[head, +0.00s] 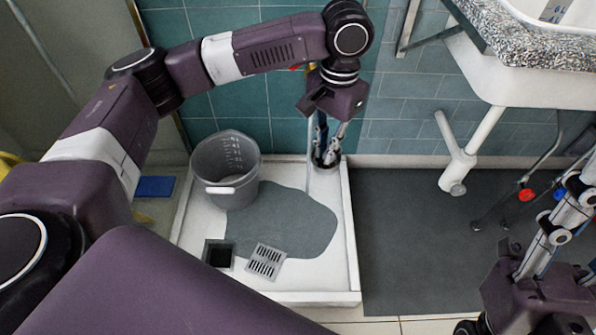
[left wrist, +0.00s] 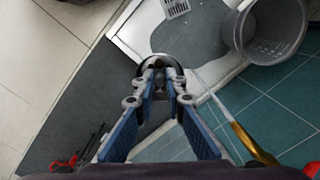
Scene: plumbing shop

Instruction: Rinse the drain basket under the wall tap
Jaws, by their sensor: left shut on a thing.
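My left gripper (head: 324,150) is shut on the drain basket (head: 327,161), a small dark, round piece held over the back right corner of the white shower tray (head: 349,225). In the left wrist view the gripper (left wrist: 160,88) hides most of the basket, and only its curved rim (left wrist: 160,57) shows past the fingertips. A brass pipe (head: 311,85) runs down the wall behind the gripper, with a bit of red near it. The tap's spout is hidden by my arm. My right gripper (head: 562,232) is at the right edge, its fingers partly cut off.
A grey bucket (head: 225,165) stands in the tray at the back left. A dark grey patch (head: 290,222) covers the tray's middle. A slotted grate (head: 266,261) lies beside the square drain opening (head: 219,254). A white basin (head: 560,80) with a pipe stands at the right.

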